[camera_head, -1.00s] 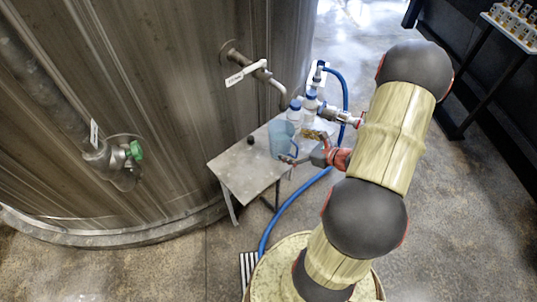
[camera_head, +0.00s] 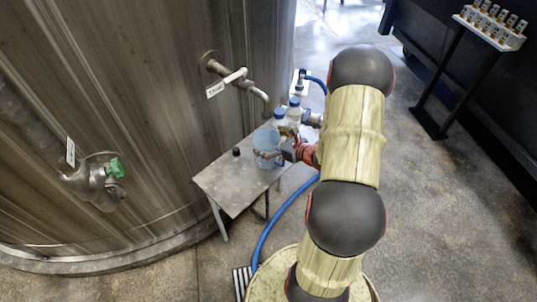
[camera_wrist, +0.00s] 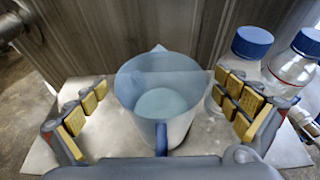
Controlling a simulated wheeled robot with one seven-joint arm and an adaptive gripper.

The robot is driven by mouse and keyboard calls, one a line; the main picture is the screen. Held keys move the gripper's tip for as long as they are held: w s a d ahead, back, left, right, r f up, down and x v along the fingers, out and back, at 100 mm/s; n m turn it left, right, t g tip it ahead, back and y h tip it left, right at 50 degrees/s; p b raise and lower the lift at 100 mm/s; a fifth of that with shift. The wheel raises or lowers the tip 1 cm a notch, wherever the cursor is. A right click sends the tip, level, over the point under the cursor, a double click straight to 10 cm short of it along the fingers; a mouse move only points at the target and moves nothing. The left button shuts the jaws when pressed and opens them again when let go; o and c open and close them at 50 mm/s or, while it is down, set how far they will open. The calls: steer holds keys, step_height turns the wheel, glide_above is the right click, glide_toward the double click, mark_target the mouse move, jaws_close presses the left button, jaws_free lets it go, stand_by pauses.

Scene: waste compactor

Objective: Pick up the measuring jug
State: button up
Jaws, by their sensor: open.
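The measuring jug (camera_head: 266,147) is a translucent light blue jug standing upright on a small metal table (camera_head: 213,180) beside the big tank. In the wrist view the jug (camera_wrist: 150,92) is in the middle, its blue handle toward my gripper and its spout pointing away. My gripper (camera_wrist: 162,112) is open, with yellow-padded fingers on the left and right of the jug. A gap shows on each side, so neither finger appears to touch it. In the head view my gripper (camera_head: 280,155) is at the jug, partly hidden by my arm.
Two bottles with blue caps (camera_wrist: 252,42) (camera_wrist: 305,42) stand close to the right finger. A pipe spout (camera_head: 262,97) hangs from the tank above the table. A small black object (camera_head: 236,152) lies left of the jug. A blue hose (camera_head: 275,222) runs along the floor.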

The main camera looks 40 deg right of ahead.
steer(key=shift+c, duration=0.3)
steer(key=c, duration=2.1)
